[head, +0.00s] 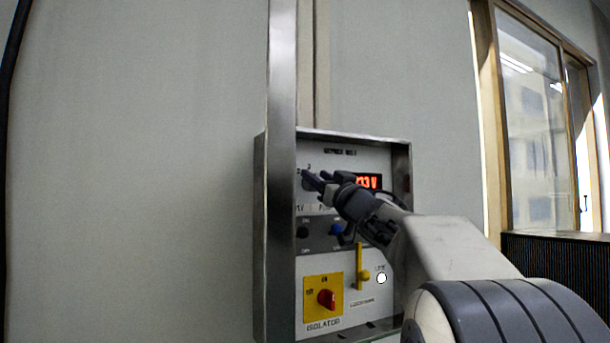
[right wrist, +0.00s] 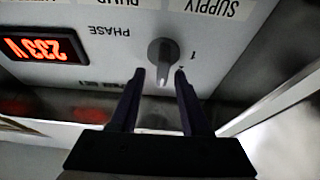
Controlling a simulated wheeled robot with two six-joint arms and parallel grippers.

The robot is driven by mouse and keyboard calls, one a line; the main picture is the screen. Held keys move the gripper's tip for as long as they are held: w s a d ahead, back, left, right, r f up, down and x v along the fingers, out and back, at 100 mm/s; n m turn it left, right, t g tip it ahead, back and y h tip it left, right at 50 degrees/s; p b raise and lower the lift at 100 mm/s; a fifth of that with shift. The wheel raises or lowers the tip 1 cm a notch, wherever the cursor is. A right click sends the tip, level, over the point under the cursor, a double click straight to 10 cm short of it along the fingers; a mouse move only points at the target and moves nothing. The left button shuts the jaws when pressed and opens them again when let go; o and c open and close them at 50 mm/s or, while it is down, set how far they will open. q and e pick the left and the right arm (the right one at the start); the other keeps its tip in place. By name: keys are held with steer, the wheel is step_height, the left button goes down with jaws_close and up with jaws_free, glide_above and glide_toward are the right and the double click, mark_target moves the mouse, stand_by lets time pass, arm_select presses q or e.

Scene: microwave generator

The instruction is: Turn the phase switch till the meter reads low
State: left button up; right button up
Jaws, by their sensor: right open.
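The phase switch is a grey knob (right wrist: 163,52) on the light panel, seen upside down in the right wrist view beside the word PHASE. Its grip bar lies between my fingertips, with a gap on each side; the mark 1 is near it. In the head view the switch (head: 306,180) is partly covered by my fingers. The meter (right wrist: 40,47) shows 233 V in glowing red digits; in the head view my gripper hides part of the meter (head: 372,182). My right gripper (head: 318,181) is open at the switch (right wrist: 159,73). My left gripper is out of view.
Below are a dark strip with a black knob (head: 303,232) and a blue knob (head: 337,229), a yellow lever (head: 360,268), a white lamp (head: 381,278) and a red isolator switch (head: 326,298). A metal frame (head: 281,170) edges the panel's left. A window stands at right.

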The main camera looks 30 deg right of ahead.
jaws_close()
steer(key=shift+a+r+n+y+p, duration=0.1)
steer(key=shift+n+y+p, duration=0.2)
steer(key=shift+n+y, duration=0.65)
steer(key=shift+a+r+n+y+p, duration=0.1)
steer(key=shift+n+y+p, duration=0.3)
steer(key=shift+n, duration=1.05)
steer(key=n+y, duration=0.1)
steer(key=n, duration=0.1)
steer(key=n+g+y+p, duration=0.1)
steer(key=n, duration=0.2)
steer(key=n+y, duration=0.1)
steer(key=n, duration=0.1)
steer(key=shift+a+f+n+g+y, duration=0.15)
steer(key=shift+a+n+g+y, duration=0.15)
steer(key=shift+a+g+y, duration=0.1)
steer(key=shift+n, duration=0.3)
